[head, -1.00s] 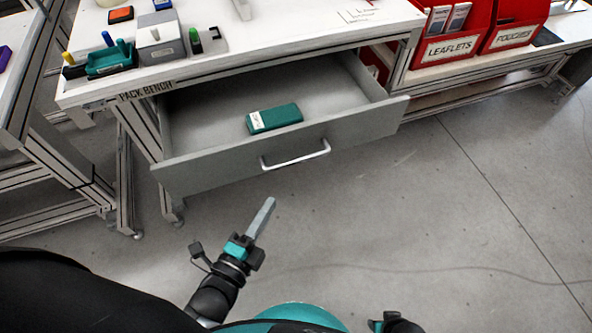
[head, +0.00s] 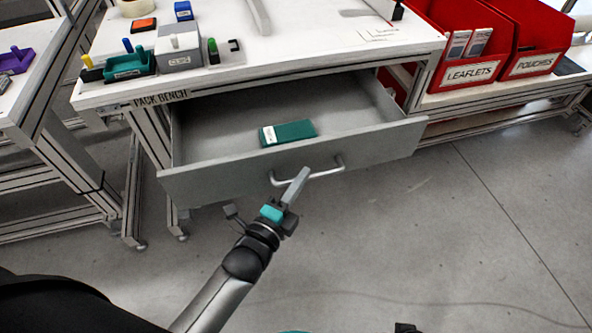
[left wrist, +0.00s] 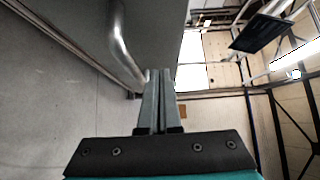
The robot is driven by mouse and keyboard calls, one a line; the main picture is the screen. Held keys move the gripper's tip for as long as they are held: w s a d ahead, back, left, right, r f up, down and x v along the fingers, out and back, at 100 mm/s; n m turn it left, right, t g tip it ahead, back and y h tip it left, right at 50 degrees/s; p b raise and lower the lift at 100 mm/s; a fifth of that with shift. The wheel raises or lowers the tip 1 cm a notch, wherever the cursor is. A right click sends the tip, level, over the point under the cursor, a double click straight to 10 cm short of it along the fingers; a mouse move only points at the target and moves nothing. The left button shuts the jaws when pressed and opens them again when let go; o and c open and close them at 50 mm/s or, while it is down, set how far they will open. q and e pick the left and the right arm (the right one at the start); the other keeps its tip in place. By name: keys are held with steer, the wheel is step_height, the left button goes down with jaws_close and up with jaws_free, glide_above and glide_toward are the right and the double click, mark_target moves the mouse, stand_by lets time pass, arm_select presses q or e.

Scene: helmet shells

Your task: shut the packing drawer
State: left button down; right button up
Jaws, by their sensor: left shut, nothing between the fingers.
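The packing drawer (head: 220,176) stands open under the pack bench (head: 300,80), its grey front pulled out toward me. A teal box (head: 288,133) with a white label lies inside it. My left gripper (head: 300,176) is shut and empty, its fingertips at the silver handle (head: 327,173) on the drawer front. In the left wrist view the shut fingers (left wrist: 158,90) point along the drawer front (left wrist: 160,35), with the handle (left wrist: 122,45) just left of them. I cannot tell whether they touch. My right gripper is not clearly seen; only a dark piece shows at the bottom edge.
Red bins (head: 455,50) labelled leaflets and pouches stand on the bench at the right. Small tools and a teal tray (head: 128,65) sit on the bench's left end. Another bench (head: 30,100) stands at the far left. The floor before the drawer is clear.

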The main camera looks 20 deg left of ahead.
mark_target(304, 156)
arm_select(q)
steer(key=shift+w+a+b, duration=0.2)
steer(key=shift+w+a, duration=0.3)
steer(key=shift+w, duration=0.15)
steer(key=shift+w+a+b, duration=0.2)
steer(key=shift+w+a, duration=0.25)
steer(key=shift+w, duration=0.2)
arm_select(e)
steer(key=shift+w+a+r, duration=0.1)
steer(key=shift+w+r, duration=0.55)
steer(key=shift+r, duration=0.35)
